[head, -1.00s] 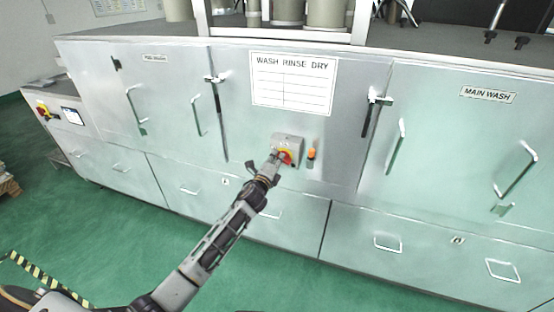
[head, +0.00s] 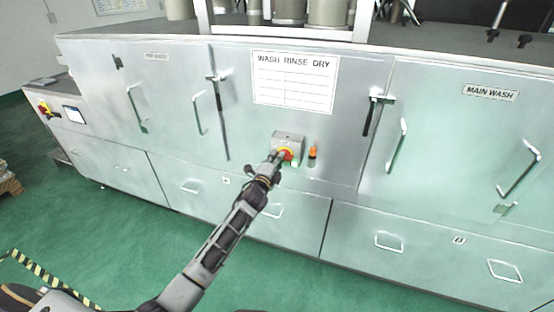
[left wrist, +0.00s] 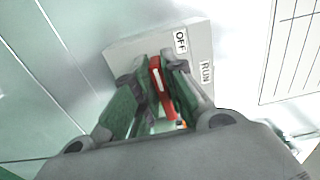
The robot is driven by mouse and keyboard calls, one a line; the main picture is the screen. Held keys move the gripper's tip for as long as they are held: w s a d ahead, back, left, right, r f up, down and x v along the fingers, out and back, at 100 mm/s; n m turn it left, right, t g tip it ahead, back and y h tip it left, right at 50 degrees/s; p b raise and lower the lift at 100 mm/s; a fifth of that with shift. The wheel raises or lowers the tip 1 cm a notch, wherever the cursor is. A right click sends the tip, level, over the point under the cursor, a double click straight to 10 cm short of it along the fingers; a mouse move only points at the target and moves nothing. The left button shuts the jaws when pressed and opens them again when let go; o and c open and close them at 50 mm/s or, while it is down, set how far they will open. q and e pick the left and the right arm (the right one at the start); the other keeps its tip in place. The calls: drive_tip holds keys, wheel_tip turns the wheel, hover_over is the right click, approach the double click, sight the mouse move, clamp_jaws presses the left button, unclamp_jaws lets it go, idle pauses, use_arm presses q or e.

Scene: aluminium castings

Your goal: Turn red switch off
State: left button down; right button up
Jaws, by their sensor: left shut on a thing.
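The red switch (left wrist: 161,88) sits on a grey switch box with OFF and RUN labels. In the left wrist view the red handle stands between my left gripper's fingers (left wrist: 160,70), which are shut on it. In the head view the box (head: 289,137) is on the front of the washing machine, below the white chart, with red and yellow of the switch showing. My left gripper (head: 279,158) reaches it from the lower left and hides part of the switch. My right gripper is not in view.
An orange-topped knob (head: 312,152) sticks out just right of the box. Door handles and a latch (head: 372,112) stand out from the metal front. The green floor (head: 130,225) in front is clear near the arm.

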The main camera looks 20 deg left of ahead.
use_arm(q)
drive_tip(key=c, duration=1.5)
unclamp_jaws()
drive_tip(key=shift+s+a, duration=0.15)
drive_tip(key=shift+s, duration=2.85)
drive_tip(key=shift+s+a, duration=0.1)
drive_tip(key=shift+s, duration=2.9)
drive_tip(key=shift+n, duration=0.3)
